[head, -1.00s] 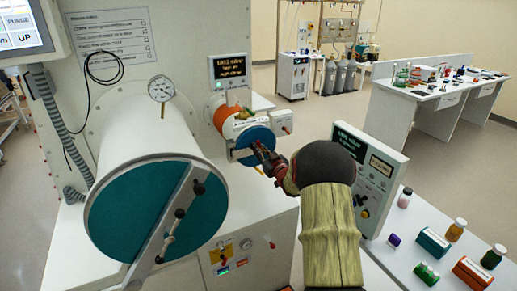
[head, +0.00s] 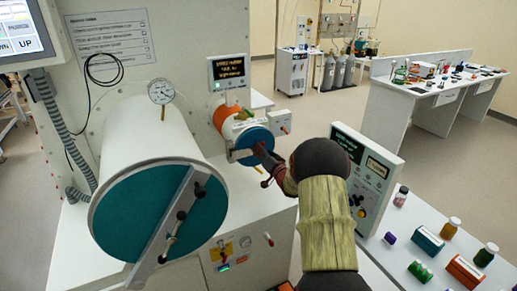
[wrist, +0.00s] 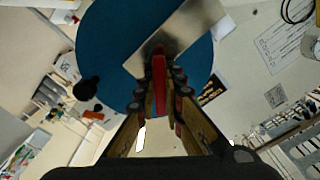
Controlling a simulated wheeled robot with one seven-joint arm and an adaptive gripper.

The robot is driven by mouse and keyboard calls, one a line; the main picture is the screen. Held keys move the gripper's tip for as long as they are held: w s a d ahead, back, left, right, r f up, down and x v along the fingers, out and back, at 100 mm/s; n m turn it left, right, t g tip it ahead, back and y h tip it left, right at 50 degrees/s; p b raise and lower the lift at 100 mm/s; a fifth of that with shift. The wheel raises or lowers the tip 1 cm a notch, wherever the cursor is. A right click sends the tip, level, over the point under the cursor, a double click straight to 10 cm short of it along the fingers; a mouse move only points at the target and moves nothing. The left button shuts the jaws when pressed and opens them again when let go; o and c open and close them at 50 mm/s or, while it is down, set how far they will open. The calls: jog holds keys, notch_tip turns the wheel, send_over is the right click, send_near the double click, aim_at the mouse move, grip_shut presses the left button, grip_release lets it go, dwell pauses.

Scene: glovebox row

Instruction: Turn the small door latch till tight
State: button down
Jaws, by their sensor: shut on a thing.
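The small door (head: 250,137) is a round blue disc on the end of the small antechamber. It also fills the upper middle of the wrist view (wrist: 110,50), with a pale metal bar (wrist: 190,30) slanting across it. The small door latch (wrist: 159,76) shows as a red handle standing at the bar's lower end. My gripper (wrist: 160,85) is shut on this latch, one finger on each side. In the head view my gripper (head: 264,156) is at the door's lower right and hides most of the latch.
The large antechamber's teal door (head: 125,215) with its own bar (head: 165,220) is to the left. A control box (head: 372,175) stands close to my arm on the right. Bottles and small boxes lie on the bench (head: 400,240) at the lower right.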

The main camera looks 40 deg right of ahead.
jog(key=shift+f+m, duration=0.1)
jog(key=shift+m, duration=0.5)
jog(key=c, duration=1.9)
grip_release()
jog(key=shift+s, duration=0.1)
jog(key=v, duration=1.1)
jog(key=shift+s+a, duration=0.15)
jog(key=shift+s, duration=0.25)
